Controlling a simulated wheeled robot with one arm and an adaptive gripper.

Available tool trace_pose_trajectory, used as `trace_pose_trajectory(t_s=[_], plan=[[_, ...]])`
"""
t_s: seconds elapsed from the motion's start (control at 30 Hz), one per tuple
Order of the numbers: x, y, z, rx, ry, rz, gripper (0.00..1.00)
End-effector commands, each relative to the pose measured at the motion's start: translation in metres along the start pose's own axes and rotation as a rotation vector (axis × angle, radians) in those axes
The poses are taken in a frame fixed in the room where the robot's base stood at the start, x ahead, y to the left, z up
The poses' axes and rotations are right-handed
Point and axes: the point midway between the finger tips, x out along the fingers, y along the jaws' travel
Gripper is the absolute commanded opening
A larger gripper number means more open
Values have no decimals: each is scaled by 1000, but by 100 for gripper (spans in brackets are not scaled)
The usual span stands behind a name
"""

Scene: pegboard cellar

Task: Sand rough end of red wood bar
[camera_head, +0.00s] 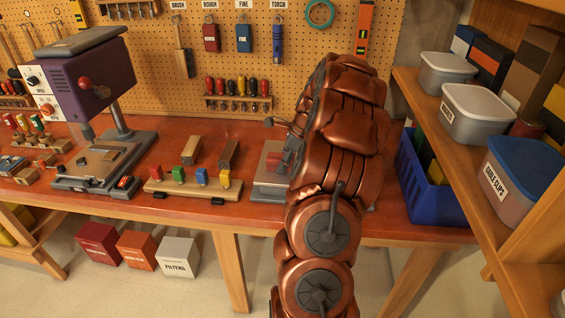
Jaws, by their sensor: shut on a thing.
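My copper arm stands in front of the bench and hides most of my gripper (284,123). Only a dark grey part of it shows left of the arm, above a grey vise-like block (268,186). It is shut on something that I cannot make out. A reddish piece (289,157) shows at this block, partly behind the arm; I cannot tell if it is the red wood bar. A wooden rack (165,187) has red, green, blue and yellow markers, with two brown wood bars (192,150) behind it. A red ROUGH block (211,38) and a blue FINE block (244,38) hang on the pegboard.
A purple drill press (85,80) stands left on the red bench. A blue bin (428,190) is right of my arm, beside shelves with lidded boxes (478,112). Several boxes (178,257) sit under the bench. A brush (182,60) and torch (277,43) hang behind.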

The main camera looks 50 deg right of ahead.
Motion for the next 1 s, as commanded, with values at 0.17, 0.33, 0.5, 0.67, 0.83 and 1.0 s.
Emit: trace_pose_trajectory(t_s=[0.17, 0.33, 0.5, 0.67, 0.83, 1.0], plan=[[-8, -3, 2, 2, 3, -2, 0], [-7, -2, 2, 2, 3, 0, 0], [-6, 3, 2, 2, 4, 6, 0], [-4, 5, 3, 1, 4, 11, 0], [-3, 8, 3, 1, 5, 17, 0], [-2, 12, 4, 0, 6, 22, 0]])
